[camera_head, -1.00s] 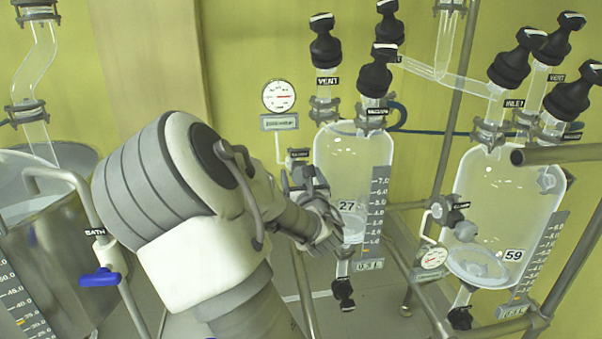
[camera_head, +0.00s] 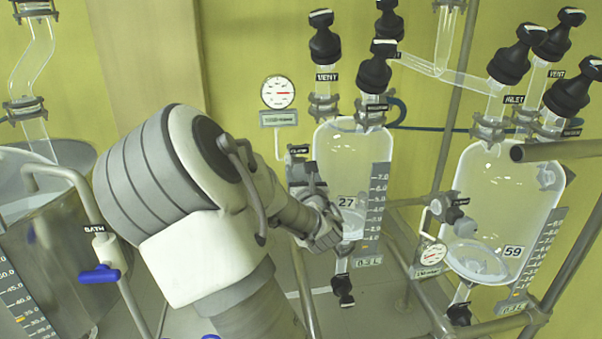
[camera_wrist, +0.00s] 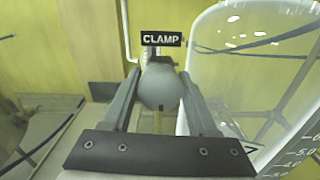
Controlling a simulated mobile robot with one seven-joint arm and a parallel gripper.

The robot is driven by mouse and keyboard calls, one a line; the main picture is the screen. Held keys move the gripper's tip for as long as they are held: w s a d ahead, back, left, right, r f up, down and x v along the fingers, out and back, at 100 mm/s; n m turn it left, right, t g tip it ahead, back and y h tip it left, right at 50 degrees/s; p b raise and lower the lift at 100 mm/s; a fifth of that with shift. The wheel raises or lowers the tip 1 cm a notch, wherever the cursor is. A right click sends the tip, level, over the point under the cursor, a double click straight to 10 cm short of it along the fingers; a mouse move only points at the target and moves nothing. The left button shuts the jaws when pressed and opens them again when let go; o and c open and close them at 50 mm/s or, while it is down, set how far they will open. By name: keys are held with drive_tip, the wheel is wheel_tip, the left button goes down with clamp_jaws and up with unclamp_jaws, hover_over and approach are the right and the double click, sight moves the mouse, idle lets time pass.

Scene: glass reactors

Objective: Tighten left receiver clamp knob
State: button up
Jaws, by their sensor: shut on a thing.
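The left receiver (camera_head: 352,165) is a glass vessel marked 27, at the centre right of the head view. Its clamp knob (camera_wrist: 160,87) is a round grey knob under the CLAMP label (camera_wrist: 161,39) in the wrist view. My gripper (camera_wrist: 158,92) is shut on the knob, one finger on each side of it. In the head view my gripper (camera_head: 308,188) is at the left side of the receiver, and my wrist hides most of the knob. The receiver wall shows close on the right in the wrist view.
A second receiver (camera_head: 505,205) marked 59 stands at the right. A pressure gauge (camera_head: 278,92) hangs on the wall above my gripper. Metal frame tubes (camera_head: 305,290) run below the receivers.

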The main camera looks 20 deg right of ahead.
drive_tip(key=shift+m, duration=0.4)
drive_tip(key=o, duration=1.4)
drive_tip(key=shift+c, duration=0.2)
